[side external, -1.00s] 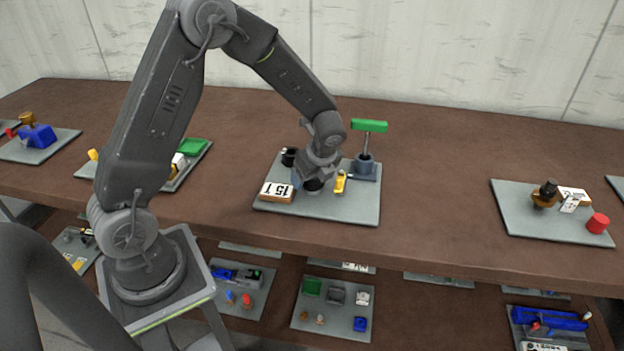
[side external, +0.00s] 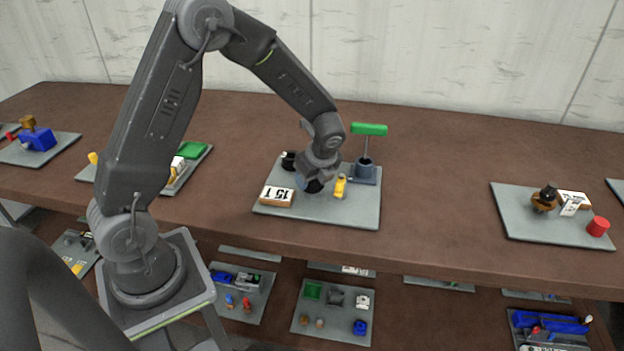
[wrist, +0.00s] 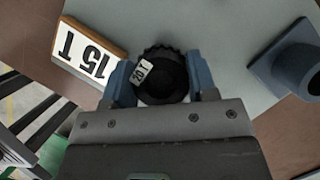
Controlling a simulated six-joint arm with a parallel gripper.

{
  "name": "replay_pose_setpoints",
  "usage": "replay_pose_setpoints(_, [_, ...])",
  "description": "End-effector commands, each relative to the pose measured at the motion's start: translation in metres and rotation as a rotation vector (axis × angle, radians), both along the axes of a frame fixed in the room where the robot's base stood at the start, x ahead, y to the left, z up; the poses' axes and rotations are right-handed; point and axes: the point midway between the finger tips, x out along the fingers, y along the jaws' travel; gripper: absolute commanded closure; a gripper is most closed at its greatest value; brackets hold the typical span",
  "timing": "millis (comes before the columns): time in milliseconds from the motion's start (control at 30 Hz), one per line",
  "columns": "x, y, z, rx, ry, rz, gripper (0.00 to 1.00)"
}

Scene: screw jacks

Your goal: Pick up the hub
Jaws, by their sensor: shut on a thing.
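The hub is a black round part with a ridged rim and a small white label; it shows in the wrist view (wrist: 163,84) and as a dark shape under my gripper in the side view (side external: 313,186). My gripper (wrist: 161,78) has a blue finger on each side of the hub and is shut on it. The side view shows my gripper (side external: 312,180) low over the grey board (side external: 355,210). The hub's underside is hidden, so I cannot tell whether it touches the board.
On the same board are a "15 T" sign block (side external: 277,196), a yellow part (side external: 340,187), a blue-grey jack body (side external: 364,172) with a green T-handle (side external: 369,129), and a black part (side external: 288,160). Another board (side external: 520,220) lies right, with clear brown table between.

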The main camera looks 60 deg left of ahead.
Motion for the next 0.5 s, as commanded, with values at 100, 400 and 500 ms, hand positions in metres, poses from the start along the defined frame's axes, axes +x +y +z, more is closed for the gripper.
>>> replay_pose_setpoints(100, [0.001,0.0,0.014,0.0,-0.006,0.001,0.8])
replay_pose_setpoints(400, [-0.021,0.025,0.055,0.0,-0.005,0.008,0.8])
replay_pose_setpoints(500, [-0.036,0.041,0.068,0.0,-0.006,0.007,0.8])
